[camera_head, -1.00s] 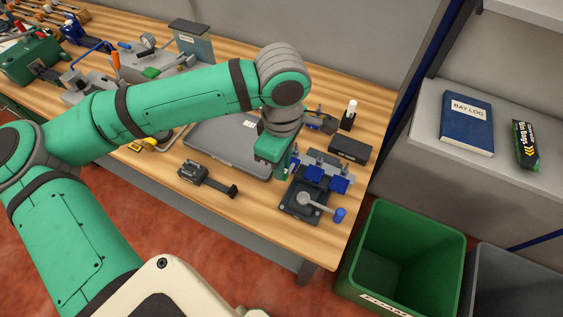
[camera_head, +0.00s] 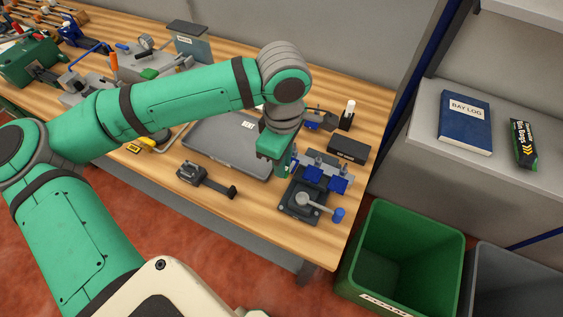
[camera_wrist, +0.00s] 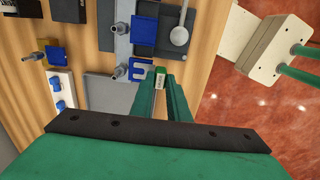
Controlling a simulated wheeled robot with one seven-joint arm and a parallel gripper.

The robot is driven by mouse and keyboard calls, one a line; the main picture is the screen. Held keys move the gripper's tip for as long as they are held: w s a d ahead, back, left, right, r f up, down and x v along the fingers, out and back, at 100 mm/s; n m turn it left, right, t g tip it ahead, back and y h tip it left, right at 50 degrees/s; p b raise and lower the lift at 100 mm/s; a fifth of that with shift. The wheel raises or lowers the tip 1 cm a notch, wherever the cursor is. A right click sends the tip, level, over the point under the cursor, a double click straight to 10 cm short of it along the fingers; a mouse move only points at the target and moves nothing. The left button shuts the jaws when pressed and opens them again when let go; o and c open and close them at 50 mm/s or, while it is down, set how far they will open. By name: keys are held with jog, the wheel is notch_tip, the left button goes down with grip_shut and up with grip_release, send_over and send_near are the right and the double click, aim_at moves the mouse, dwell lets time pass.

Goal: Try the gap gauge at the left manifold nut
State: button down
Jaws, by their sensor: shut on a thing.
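My gripper (camera_wrist: 168,100) is shut on a small green piece with a pale label (camera_wrist: 161,77), which looks like the gap gauge; its lettering is too small to read. The manifold (camera_wrist: 123,45) is a grey bar with several metal fittings and blue blocks. The fitting nearest my gripper, apparently the left nut (camera_wrist: 121,71), lies left of the held piece in the wrist view, with a visible gap between them. In the head view my gripper (camera_head: 285,168) points down at the left end of the manifold (camera_head: 322,163). The arm hides part of that end.
A dark plate with a round-headed lever (camera_head: 303,199) lies in front of the manifold. A black box (camera_head: 348,149) stands behind it. A green bin (camera_head: 402,262) stands beyond the bench edge.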

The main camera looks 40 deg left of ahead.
jog(key=shift+w, duration=0.35)
jog(key=shift+s, duration=0.1)
jog(key=shift+s+d+r, duration=0.1)
jog(key=shift+s+r, duration=0.2)
jog(key=shift+r, duration=0.55)
jog(key=shift+s+r, duration=0.25)
jog(key=shift+r, duration=0.6)
jog(key=shift+s+d+r, duration=0.1)
jog(key=shift+s+r, duration=0.2)
jog(key=shift+r, duration=0.55)
